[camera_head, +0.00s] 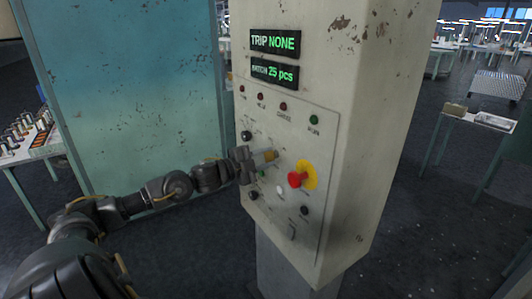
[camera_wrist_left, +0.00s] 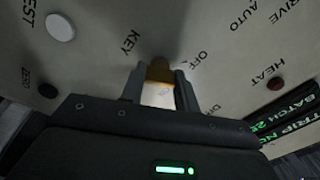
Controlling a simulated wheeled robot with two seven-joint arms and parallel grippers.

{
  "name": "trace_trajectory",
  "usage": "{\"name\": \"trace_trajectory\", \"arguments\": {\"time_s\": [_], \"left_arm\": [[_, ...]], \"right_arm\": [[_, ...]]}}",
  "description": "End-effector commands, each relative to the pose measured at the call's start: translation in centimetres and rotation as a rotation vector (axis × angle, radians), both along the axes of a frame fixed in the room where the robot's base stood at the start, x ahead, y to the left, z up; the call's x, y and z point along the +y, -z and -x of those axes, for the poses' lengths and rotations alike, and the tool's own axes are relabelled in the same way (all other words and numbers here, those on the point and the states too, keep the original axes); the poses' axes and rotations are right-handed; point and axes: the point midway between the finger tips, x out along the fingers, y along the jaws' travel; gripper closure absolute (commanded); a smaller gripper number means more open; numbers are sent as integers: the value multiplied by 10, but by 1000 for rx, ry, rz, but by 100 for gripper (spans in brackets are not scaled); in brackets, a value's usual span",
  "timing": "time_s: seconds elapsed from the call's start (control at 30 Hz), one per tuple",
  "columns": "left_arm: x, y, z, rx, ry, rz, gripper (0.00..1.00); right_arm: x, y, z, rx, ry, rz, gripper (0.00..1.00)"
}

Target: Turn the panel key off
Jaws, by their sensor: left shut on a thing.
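The panel key (camera_wrist_left: 160,70) shows in the left wrist view as a brass-coloured piece at the panel face, with a pale part below it between the fingers. The printed words KEY and OFF are on either side of it. My left gripper (camera_wrist_left: 160,88) is shut on the key, one dark finger on each side. In the head view my left gripper (camera_head: 262,158) reaches the panel (camera_head: 325,150) from the left, with a yellowish bit at its tip. The fingers hide much of the key, and I cannot tell its exact angle. My right gripper is not in view.
A red emergency button (camera_head: 296,179) on a yellow plate sits just right of my left gripper. Several knobs and lamps surround it. The display above (camera_head: 275,41) reads TRIP NONE. A teal cabinet (camera_head: 130,90) stands behind my arm; a side table (camera_head: 465,117) is at right.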

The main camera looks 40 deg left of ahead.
Motion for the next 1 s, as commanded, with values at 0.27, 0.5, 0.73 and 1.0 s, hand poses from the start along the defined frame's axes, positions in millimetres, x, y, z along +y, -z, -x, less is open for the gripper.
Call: {"name": "trace_trajectory", "arguments": {"time_s": [0.27, 0.5, 0.73, 1.0], "left_arm": [[0, -2, 0, 64, -2, 201, 92], [0, 0, 0, 96, -1, 306, 92], [0, 2, 0, 109, -1, 350, 92], [0, 2, 0, 112, -1, 359, 92]], "right_arm": [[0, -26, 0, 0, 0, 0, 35], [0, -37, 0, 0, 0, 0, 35], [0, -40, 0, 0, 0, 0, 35], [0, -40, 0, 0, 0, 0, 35]]}}
